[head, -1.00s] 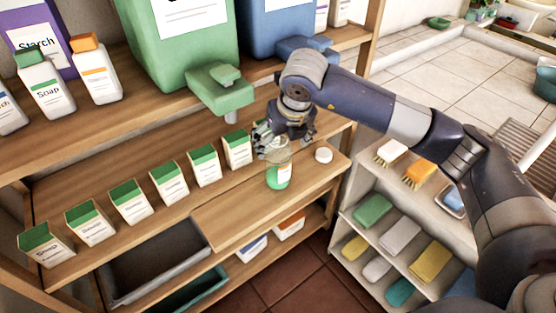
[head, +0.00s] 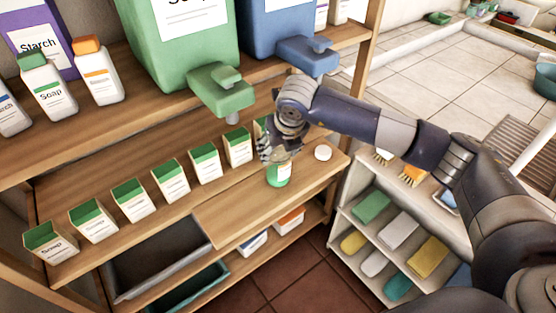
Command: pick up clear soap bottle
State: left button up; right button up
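The clear soap bottle (head: 279,175), with green soap and a white label at its lower part, stands upright on the pulled-out wooden board. My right gripper (head: 278,152) is at the bottle's top, with its dark fingers covering the neck and upper body. Whether the fingers are closed on the bottle or only around it is hard to tell. My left gripper is out of view.
A round white cap (head: 322,152) lies on the board (head: 250,212) right of the bottle. A row of green-topped cartons (head: 171,180) stands to the left. A green dispenser tap (head: 222,92) and blue tap (head: 308,54) overhang from the shelf above.

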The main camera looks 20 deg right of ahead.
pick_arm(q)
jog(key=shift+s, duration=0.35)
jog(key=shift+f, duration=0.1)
